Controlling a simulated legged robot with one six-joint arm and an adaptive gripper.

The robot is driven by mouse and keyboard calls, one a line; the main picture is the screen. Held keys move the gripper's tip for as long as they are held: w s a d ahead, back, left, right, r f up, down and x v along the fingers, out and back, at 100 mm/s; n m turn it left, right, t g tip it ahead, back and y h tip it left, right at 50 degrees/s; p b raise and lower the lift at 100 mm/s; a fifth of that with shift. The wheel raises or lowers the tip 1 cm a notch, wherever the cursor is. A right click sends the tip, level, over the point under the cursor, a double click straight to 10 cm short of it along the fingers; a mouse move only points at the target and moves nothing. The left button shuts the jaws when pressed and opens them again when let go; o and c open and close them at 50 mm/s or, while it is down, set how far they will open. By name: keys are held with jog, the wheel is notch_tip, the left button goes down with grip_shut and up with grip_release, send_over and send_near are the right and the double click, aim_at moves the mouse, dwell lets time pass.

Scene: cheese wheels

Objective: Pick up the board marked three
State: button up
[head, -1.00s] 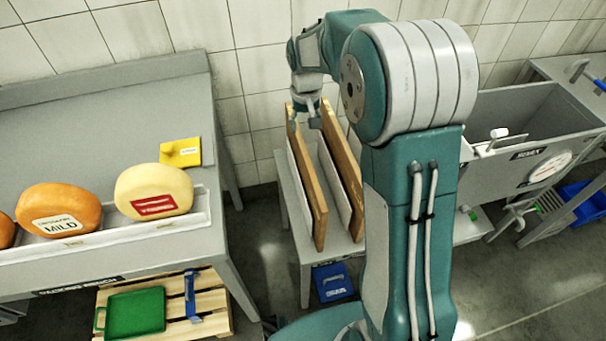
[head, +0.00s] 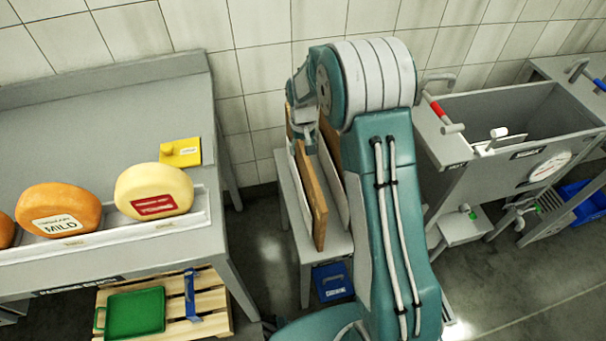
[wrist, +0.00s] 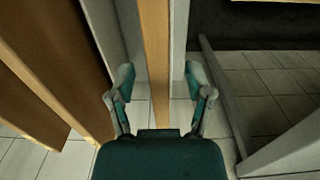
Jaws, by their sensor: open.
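Wooden boards stand upright on a small grey stand. In the head view, one long board (head: 312,195) shows in front. Another is mostly hidden behind my arm. My gripper (head: 307,140) is low over the upper part of these boards. In the wrist view my gripper (wrist: 158,82) is open, with one finger on each side of a narrow wooden board edge (wrist: 155,45). I cannot tell whether either finger touches it. More brown wood (wrist: 55,50) stands to its left. No number can be read on any board, so I cannot tell which is marked three.
Pale upright panels (wrist: 180,45) stand close beside the boards. A grey table with cheese wheels (head: 153,190) is at left, with a pallet (head: 215,317) below. A sink (head: 540,115) is at right. The tiled wall is close behind.

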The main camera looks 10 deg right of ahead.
notch_tip(320, 180, down, 3)
jog(key=shift+r, duration=0.15)
grip_shut()
notch_tip(320, 180, up, 20)
dwell(1.0)
jog(key=shift+r, duration=0.1)
